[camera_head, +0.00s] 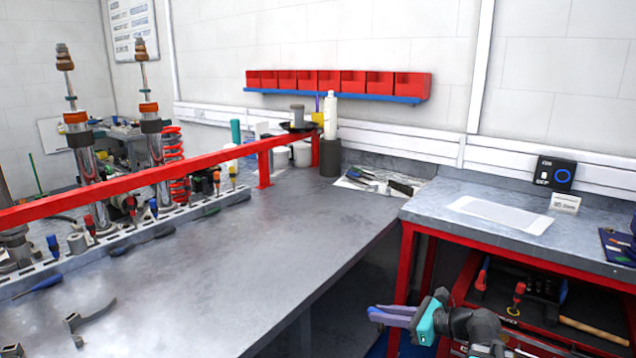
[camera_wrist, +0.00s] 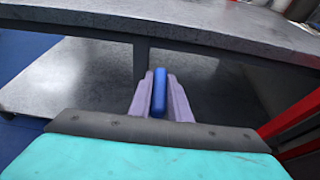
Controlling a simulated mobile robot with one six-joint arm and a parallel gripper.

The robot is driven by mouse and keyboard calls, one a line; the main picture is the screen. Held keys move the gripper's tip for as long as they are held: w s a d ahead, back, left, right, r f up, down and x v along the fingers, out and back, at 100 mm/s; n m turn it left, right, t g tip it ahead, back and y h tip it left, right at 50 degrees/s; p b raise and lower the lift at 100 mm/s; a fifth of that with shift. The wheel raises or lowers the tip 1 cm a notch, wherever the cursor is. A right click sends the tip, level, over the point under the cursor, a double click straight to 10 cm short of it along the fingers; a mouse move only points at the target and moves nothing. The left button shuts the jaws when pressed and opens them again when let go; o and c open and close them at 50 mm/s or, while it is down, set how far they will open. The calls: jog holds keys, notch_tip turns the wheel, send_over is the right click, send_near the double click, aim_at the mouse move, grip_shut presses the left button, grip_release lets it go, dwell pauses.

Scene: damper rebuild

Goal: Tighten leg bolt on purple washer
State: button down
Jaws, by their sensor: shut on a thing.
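My gripper (camera_head: 374,314) is at the lower right of the head view, low in front of the benches, with purple fingers and a teal body. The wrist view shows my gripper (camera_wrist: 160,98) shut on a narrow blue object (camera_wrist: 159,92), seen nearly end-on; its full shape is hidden. I cannot make out a purple washer or a leg bolt in either view. Two tall chrome damper legs (camera_head: 156,168) stand upright at the left, behind a red rail, far from my gripper.
A grey workbench (camera_head: 240,255) fills the middle, mostly bare, with a slotted tool rack (camera_head: 118,236) along its left side. A red rail (camera_head: 150,175) crosses above it. A second bench (camera_head: 470,232) stands at right, above an open red tool drawer (camera_head: 530,330). Red bins (camera_head: 340,82) hang on the wall.

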jog(key=shift+r+p, duration=1.6)
jog(key=shift+p, duration=0.2)
jog(key=shift+a, duration=0.15)
jog(key=shift+s, duration=0.25)
